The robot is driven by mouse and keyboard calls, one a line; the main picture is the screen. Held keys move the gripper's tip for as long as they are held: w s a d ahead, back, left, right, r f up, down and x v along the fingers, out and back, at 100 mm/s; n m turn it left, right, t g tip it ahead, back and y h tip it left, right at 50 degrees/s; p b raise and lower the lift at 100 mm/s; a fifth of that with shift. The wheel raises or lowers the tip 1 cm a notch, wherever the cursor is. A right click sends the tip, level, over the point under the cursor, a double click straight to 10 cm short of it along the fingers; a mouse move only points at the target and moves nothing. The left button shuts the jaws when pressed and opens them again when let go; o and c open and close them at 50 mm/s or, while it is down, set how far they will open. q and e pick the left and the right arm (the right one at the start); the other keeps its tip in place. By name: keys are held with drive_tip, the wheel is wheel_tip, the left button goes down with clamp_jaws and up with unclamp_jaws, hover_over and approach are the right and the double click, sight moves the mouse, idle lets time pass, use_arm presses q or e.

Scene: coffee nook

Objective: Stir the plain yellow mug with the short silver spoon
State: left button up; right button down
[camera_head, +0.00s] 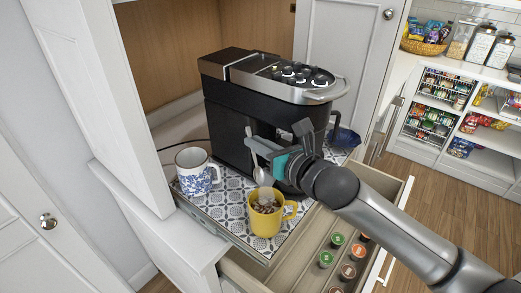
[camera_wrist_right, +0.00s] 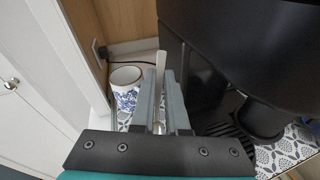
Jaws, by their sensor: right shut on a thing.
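The plain yellow mug (camera_head: 264,224) stands upright on the patterned mat in front of the coffee machine, its handle to the right and brown-and-white contents inside. My right gripper (camera_head: 259,148) is shut on the short silver spoon (camera_head: 264,180), above the mug. The spoon hangs steeply, and its lower end is at the mug's opening; I cannot tell how deep it reaches. In the right wrist view the spoon (camera_wrist_right: 161,66) shows between the fingers (camera_wrist_right: 160,100), and the yellow mug is hidden. My left gripper is not in view.
A blue-and-white patterned mug (camera_head: 194,178) stands to the left on the patterned mat (camera_head: 235,198). The black coffee machine (camera_head: 225,125) is close behind my gripper. An open drawer (camera_head: 300,250) with several coffee pods lies below right. A cabinet door (camera_head: 105,90) bounds the left.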

sight(262, 180)
drive_tip(key=shift+s+d+f+b, duration=0.3)
drive_tip(key=shift+s+f+b, duration=0.35)
drive_tip(key=shift+f, duration=0.7)
drive_tip(key=shift+s+d+f+b, duration=0.35)
drive_tip(key=shift+s+f, duration=0.35)
drive_tip(key=shift+f, duration=0.6)
drive_tip(key=shift+s+d+f+b, duration=0.25)
drive_tip(key=shift+s+f+b, duration=0.4)
drive_tip(key=shift+f, duration=0.7)
drive_tip(key=shift+d, duration=0.1)
